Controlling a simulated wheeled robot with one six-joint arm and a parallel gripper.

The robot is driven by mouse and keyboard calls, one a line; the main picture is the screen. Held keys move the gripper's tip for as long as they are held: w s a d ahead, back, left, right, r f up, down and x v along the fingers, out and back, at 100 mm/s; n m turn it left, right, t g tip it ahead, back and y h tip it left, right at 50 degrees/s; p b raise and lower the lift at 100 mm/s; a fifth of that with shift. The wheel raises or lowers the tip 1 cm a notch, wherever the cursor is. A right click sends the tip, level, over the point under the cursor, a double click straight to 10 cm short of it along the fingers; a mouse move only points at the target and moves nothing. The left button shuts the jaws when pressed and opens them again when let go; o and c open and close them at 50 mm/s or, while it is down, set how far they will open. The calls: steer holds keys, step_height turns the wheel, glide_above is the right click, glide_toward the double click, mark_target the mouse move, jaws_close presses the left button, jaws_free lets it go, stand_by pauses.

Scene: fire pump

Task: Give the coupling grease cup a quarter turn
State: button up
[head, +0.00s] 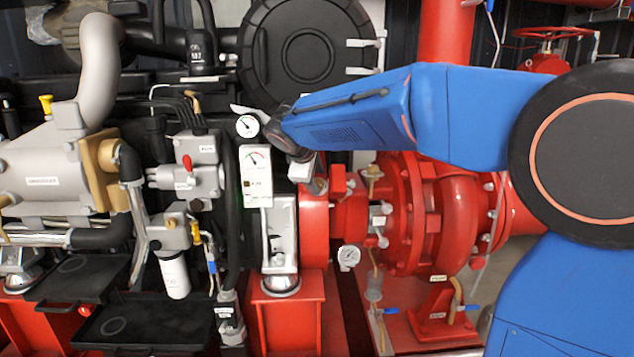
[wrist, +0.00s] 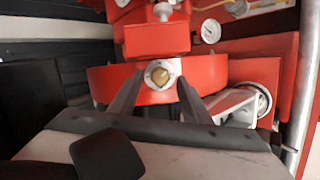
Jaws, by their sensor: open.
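The coupling grease cup is a small brass cap (wrist: 162,77) on a pale hexagonal base. It sits on the red curved coupling guard (wrist: 105,83) in the wrist view. My gripper (wrist: 160,82) is open, with one dark finger on each side of the cup. Gaps show between the fingers and the cup, and nothing is held. I cannot tell how deep the fingertips reach along the cup. In the head view my gripper (head: 301,167) is at the end of the blue arm, above the red guard (head: 314,225); the fingers and the cup are not clear there.
A white gauge panel (head: 257,178) and a round gauge (head: 247,126) stand close left of my gripper. The red pump casing (head: 415,215) is to the right. A red block (wrist: 157,38) lies just beyond the cup, with a small gauge (wrist: 211,31) beside it.

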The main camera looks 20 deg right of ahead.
steer(key=shift+x, duration=0.95)
steer(key=c, duration=1.1)
steer(key=shift+o, duration=0.2)
steer(key=shift+m+g+y, duration=0.3)
steer(key=shift+m+g, duration=0.1)
steer(key=shift+m, duration=1.8)
steer(key=o, duration=1.1)
steer(key=shift+c, duration=0.2)
